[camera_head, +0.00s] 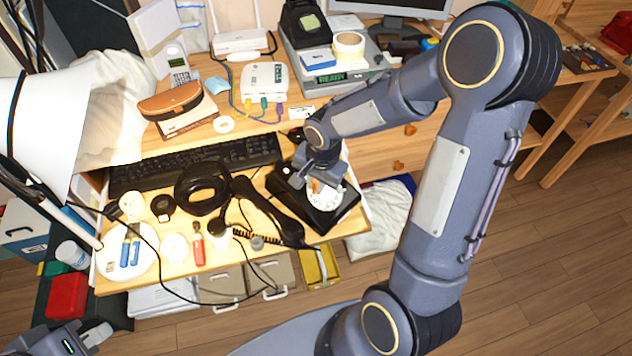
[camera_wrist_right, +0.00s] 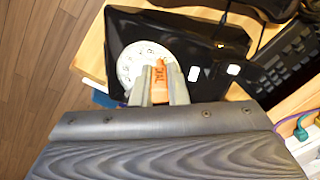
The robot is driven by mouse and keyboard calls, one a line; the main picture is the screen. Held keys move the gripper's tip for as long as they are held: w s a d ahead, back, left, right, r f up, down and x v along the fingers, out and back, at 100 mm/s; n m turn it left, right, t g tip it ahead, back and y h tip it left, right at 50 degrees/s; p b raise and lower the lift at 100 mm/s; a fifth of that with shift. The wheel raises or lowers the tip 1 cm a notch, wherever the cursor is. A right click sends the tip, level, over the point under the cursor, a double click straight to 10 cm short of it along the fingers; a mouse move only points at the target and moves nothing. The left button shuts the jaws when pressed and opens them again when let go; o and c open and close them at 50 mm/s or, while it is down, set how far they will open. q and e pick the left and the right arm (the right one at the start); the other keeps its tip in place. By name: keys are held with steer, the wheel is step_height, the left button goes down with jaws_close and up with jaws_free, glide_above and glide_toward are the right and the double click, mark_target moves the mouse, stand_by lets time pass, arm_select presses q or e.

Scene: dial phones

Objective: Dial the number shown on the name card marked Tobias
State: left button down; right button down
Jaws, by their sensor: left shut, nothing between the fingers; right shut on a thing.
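The black dial phone (camera_head: 335,215) stands at the right end of the desk, with a white round dial (camera_head: 325,196). In the right wrist view the phone (camera_wrist_right: 200,50) and dial (camera_wrist_right: 132,62) fill the top middle. My right gripper (camera_wrist_right: 161,72) is shut on an orange dialing tool (camera_wrist_right: 159,82) with lettering on it. The tool's tip is over the dial's edge; I cannot tell which hole it is at, or whether it touches. My left gripper (camera_head: 98,334) is shut and empty at the lower left. A small white card (camera_head: 301,112) lies on the shelf; its text is unreadable.
The black handset (camera_head: 268,210) lies off the phone, to its left. A white router (camera_head: 264,82) stands behind. Floor is clear at the right.

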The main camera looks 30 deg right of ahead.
steer(key=shift+w+f+b, duration=0.15)
steer(key=shift+f+b, duration=0.3)
stand_by(0.5)
steer(key=shift+w+d+r, duration=0.2)
steer(key=shift+w+r, duration=0.05)
steer(key=shift+w, duration=0.3)
steer(key=shift+d, duration=0.1)
steer(key=shift+w+d+r+p, duration=0.15)
steer(key=shift+w+d+p, duration=0.15)
steer(key=shift+w+d, duration=0.2)
